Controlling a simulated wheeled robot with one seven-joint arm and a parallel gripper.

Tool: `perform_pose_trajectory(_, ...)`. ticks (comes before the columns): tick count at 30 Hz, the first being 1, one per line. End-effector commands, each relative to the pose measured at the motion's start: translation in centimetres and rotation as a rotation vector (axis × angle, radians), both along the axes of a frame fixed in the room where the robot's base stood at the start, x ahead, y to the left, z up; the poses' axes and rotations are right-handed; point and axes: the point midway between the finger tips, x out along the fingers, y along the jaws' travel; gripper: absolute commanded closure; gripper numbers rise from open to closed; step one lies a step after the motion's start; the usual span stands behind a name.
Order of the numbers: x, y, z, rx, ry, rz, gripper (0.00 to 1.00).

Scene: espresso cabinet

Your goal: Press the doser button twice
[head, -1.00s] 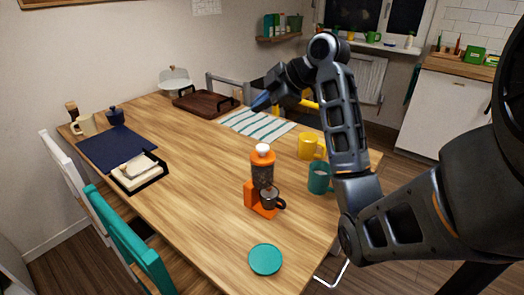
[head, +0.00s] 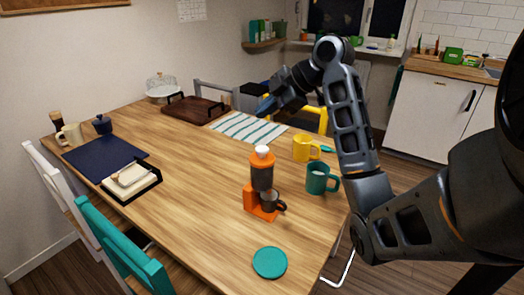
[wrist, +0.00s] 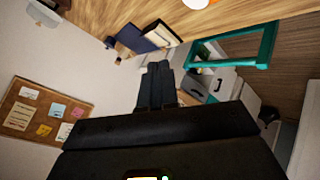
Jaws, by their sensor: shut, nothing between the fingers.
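The orange doser (head: 252,200) stands upright on the wooden table, with a dark see-through hopper and a white button (head: 262,150) on top. A dark cup (head: 268,201) sits at its front. My gripper (head: 264,107) is shut and empty, held in the air; in the picture it appears above the doser, over the striped cloth, apart from the button. In the wrist view my gripper (wrist: 158,68) shows as closed dark fingers, and the white button (wrist: 196,3) is cut off at the top edge.
A teal mug (head: 316,180) and a yellow mug (head: 302,149) stand right of the doser, near my arm. A teal disc (head: 270,262) lies in front. A striped cloth (head: 240,127) and brown tray (head: 194,110) lie behind. The table left of the doser is clear.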

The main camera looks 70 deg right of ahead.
Motion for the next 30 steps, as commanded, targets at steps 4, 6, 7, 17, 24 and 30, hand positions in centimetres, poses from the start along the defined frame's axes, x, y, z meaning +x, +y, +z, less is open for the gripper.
perform_pose_trajectory(4,-0.1,-0.1,-2.1,0.000,0.000,-0.002,1.00)
perform_pose_trajectory(6,-0.1,0.0,-3.1,0.000,0.001,-0.001,1.00)
perform_pose_trajectory(7,-0.1,0.0,-3.5,0.000,0.001,-0.001,1.00)
perform_pose_trajectory(17,0.0,0.0,-7.3,0.001,0.000,-0.001,1.00)
perform_pose_trajectory(24,0.0,0.0,-7.6,-0.001,-0.001,-0.001,1.00)
perform_pose_trajectory(30,0.0,0.0,-7.6,-0.001,-0.001,-0.001,1.00)
